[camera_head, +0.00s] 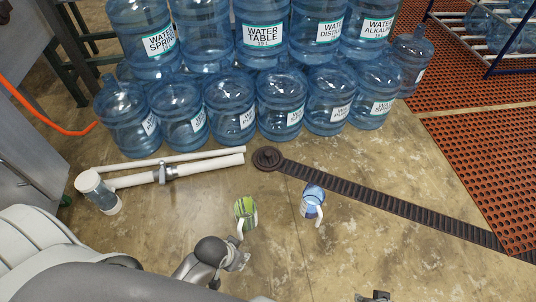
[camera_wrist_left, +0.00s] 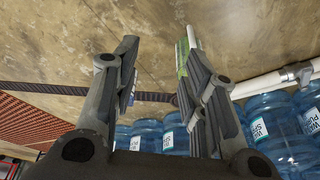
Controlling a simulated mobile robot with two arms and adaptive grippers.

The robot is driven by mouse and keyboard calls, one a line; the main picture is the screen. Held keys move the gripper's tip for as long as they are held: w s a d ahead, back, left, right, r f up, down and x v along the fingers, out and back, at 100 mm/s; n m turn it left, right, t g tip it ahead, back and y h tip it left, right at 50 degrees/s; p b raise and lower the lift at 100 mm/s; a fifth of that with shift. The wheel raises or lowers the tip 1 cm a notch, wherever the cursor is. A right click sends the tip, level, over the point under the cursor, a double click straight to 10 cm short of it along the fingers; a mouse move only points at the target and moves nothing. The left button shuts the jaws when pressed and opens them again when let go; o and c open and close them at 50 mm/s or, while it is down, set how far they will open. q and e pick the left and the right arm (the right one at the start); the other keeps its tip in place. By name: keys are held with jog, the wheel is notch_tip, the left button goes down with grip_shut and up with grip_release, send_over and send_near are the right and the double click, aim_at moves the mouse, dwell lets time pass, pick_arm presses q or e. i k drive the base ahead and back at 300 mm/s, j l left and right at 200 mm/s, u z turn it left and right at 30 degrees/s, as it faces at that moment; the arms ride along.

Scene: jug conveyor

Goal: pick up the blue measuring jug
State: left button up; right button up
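The blue measuring jug (camera_head: 312,198) with a white handle stands at the near edge of the dark conveyor strip. A green patterned jug (camera_head: 243,210) with a white handle stands to its left. My left gripper (camera_head: 240,254) is just in front of the green jug, left of and nearer than the blue one. In the left wrist view its fingers (camera_wrist_left: 157,75) are spread with nothing between them. The green jug (camera_wrist_left: 182,58) shows partly behind the right finger, and a bit of the blue jug (camera_wrist_left: 132,88) behind the left finger. Dark parts at the bottom edge may be my right gripper (camera_head: 374,296).
Stacked large water bottles (camera_head: 230,108) fill the back. The conveyor strip (camera_head: 400,205) runs to the right toward a red perforated mat (camera_head: 480,160).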

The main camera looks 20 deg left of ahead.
aim_at(313, 197)
jog(key=k, duration=0.95)
